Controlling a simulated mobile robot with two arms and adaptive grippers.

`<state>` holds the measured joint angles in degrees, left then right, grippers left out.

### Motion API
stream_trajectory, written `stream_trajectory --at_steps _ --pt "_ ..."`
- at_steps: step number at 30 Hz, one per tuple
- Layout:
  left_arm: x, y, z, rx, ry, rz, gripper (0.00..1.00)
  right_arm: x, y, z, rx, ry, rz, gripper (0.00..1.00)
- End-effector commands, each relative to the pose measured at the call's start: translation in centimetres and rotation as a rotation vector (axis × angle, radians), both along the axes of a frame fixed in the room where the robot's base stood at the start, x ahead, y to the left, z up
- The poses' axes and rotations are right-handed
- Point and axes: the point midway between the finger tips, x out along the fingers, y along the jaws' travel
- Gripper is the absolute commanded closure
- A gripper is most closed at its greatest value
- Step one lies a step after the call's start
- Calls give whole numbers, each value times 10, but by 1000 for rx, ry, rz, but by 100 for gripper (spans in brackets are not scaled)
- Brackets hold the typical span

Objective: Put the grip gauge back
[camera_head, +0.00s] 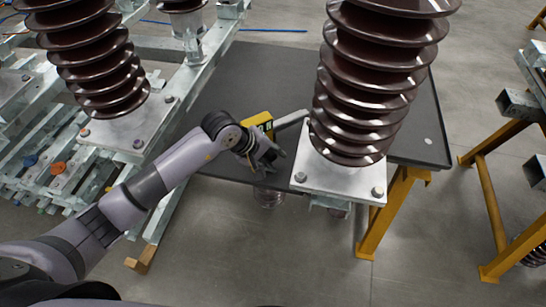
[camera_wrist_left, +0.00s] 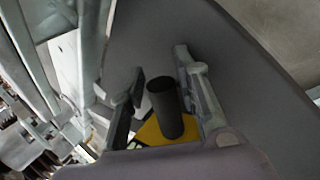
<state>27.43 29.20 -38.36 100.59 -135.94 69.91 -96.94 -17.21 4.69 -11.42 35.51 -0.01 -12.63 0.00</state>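The grip gauge, a yellow body (camera_head: 258,120), shows just beyond my left gripper (camera_head: 268,158) in the head view. In the left wrist view, its yellow part (camera_wrist_left: 150,132) lies below a dark upright cylinder (camera_wrist_left: 165,108), which seems to belong to it. My left gripper's fingers (camera_wrist_left: 163,75) stand on either side of this cylinder. A gap shows on the left side; contact on the right is hard to tell. The gripper looks open around it. The lower part of the gauge is hidden by the fingers and wrist. My right gripper is not in view.
A dark table (camera_head: 275,85) on yellow legs (camera_head: 385,215) lies under the gauge. A ribbed brown insulator (camera_head: 365,90) on a metal plate (camera_head: 340,180) stands close on the right. Another insulator (camera_head: 95,65) and steel frames stand left. Bare tabletop shows behind the gauge.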

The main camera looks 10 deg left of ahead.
Motion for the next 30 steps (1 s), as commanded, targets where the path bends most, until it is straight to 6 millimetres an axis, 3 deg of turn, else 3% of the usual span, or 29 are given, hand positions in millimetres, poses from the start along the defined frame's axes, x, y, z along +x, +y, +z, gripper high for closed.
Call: stream_trajectory --at_steps 8,21,30 --pt "-3 4 9 2 -2 0 70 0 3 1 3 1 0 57" --pt "-36 40 81 2 -3 0 70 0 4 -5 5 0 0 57" --pt "-46 48 101 0 2 0 70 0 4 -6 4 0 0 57"
